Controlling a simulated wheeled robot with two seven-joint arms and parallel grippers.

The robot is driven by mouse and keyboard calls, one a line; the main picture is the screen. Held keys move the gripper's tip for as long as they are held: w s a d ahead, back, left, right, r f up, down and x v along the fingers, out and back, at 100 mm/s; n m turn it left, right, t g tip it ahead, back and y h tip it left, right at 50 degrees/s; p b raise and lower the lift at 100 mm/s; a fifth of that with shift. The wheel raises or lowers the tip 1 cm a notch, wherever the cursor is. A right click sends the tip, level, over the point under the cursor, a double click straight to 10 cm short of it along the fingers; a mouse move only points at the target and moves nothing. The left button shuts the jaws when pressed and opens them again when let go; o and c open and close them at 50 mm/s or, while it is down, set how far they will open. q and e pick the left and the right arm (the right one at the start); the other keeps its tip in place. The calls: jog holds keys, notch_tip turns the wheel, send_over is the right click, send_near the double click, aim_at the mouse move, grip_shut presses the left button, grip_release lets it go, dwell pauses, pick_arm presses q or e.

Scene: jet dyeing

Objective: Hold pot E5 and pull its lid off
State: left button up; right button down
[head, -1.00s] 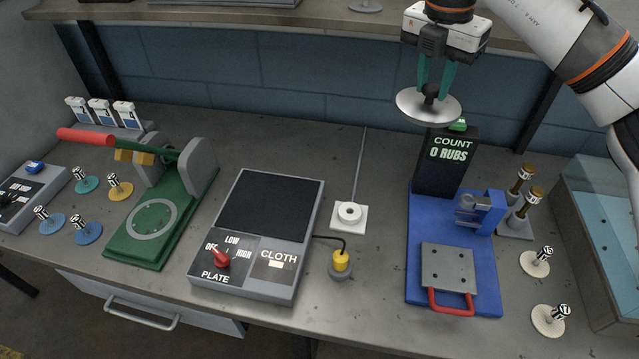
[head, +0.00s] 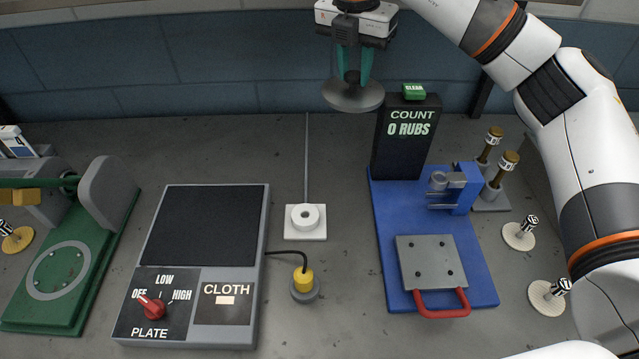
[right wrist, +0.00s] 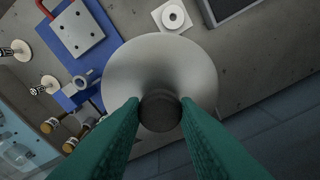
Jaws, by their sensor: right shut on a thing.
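My right gripper (head: 353,80) is shut on the dark knob of a round grey metal lid (head: 352,98). It holds the lid in the air above the back of the bench, left of the count display. In the right wrist view the green fingers (right wrist: 160,108) close on the dark knob, with the lid disc (right wrist: 160,62) spread beyond it. I cannot see pot E5 or any label that reads E5. My left gripper is not in view.
The rub counter (head: 405,135) stands close to the right of the lid, on a blue base (head: 385,235). A hot plate (head: 205,225), a white ring holder with a rod (head: 305,222) and a yellow-topped weight (head: 304,284) are on the bench. The back middle is clear.

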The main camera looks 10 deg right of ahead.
notch_tip(320, 180, down, 26)
jog(key=p, duration=0.3)
jog(key=shift+s, duration=0.15)
jog(key=shift+f, duration=0.35)
jog(key=shift+f, duration=0.15)
jog(key=c, duration=1.1)
grip_release()
